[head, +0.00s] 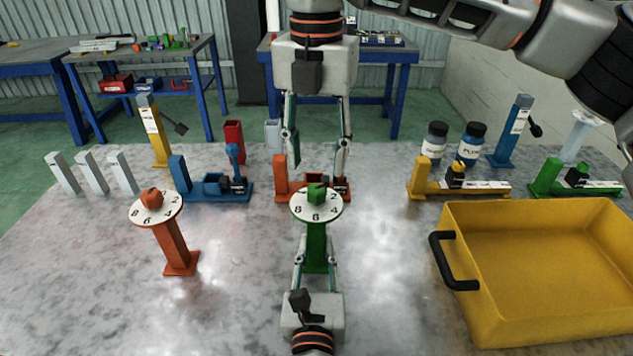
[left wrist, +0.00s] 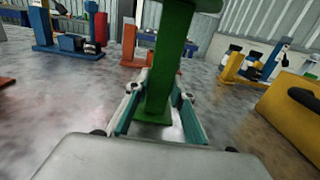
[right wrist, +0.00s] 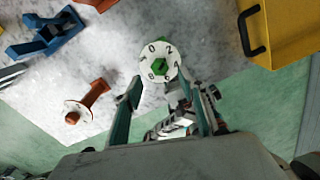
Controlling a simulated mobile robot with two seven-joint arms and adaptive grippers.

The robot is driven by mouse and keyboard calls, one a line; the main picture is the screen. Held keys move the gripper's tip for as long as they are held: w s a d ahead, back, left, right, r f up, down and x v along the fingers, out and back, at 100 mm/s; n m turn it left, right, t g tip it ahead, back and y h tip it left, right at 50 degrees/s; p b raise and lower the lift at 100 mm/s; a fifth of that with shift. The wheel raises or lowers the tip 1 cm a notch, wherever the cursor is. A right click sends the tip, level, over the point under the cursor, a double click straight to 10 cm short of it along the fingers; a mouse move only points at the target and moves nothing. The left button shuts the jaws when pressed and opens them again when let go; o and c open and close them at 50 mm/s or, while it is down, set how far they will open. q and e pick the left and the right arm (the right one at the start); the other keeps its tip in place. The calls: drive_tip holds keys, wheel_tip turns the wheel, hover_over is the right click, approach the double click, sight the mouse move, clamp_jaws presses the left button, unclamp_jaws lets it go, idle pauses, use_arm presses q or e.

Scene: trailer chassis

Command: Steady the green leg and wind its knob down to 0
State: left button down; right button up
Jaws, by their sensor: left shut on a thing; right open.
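The green leg (head: 316,240) stands upright on the table with a round white numbered dial (head: 300,210) and a green knob (head: 317,192) on top. My left gripper (head: 315,262) is shut on the leg's post below the dial; its fingers flank the green post (left wrist: 165,75) in the left wrist view. My right gripper (head: 316,168) points down from above, open, with its fingers apart above the knob and seemingly not touching it. The right wrist view shows the knob (right wrist: 159,66) just beyond the fingertips. I cannot tell which number the knob points at.
An orange leg (head: 174,245) with its own dial stands to the left. A yellow tray (head: 455,215) with a black handle fills the right. Blue (head: 215,195), orange, yellow and green fixtures line the back, with two dark bottles (head: 471,143). The table front left is clear.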

sight(317, 188)
wheel_tip(317, 188, down, 6)
idle(0.4)
drive_tip(key=c, duration=1.1)
